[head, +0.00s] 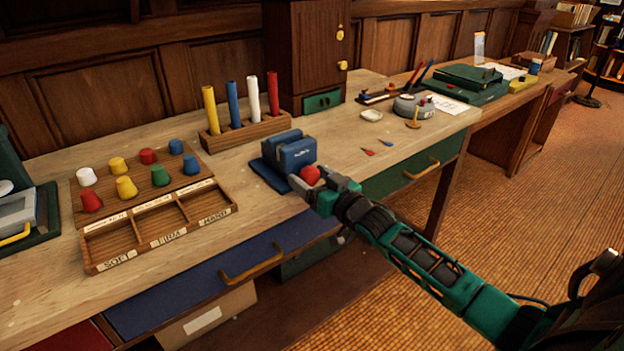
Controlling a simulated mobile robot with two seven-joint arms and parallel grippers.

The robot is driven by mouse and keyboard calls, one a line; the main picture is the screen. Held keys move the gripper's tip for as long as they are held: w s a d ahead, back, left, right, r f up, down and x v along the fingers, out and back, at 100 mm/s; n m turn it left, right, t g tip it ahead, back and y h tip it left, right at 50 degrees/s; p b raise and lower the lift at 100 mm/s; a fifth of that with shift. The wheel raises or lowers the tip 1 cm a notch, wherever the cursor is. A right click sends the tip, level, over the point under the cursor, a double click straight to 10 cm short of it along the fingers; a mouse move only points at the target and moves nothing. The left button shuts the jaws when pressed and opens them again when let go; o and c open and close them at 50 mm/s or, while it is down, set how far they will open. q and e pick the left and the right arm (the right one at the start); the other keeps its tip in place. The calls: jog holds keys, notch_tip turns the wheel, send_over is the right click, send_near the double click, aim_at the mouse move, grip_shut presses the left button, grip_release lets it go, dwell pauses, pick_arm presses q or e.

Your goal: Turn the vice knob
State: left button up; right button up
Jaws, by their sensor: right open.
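A blue vice (291,152) stands near the front edge of the wooden bench. Its red knob (310,175) faces the front right, at the vice's near side. My right gripper (312,186) is at the knob, with its jaws open and the knob showing between or just behind the fingertips. I cannot tell whether the fingers touch the knob. My left gripper is not in view.
A wooden tray with colored pegs and compartments (160,212) lies left of the vice. A rack of colored tubes (243,132) stands behind it. Two small pointed pieces (386,143) lie to the right. A drawer with a brass handle (252,264) is below the bench edge.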

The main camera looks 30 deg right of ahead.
jog(key=shift+c, duration=0.2)
jog(key=c, duration=1)
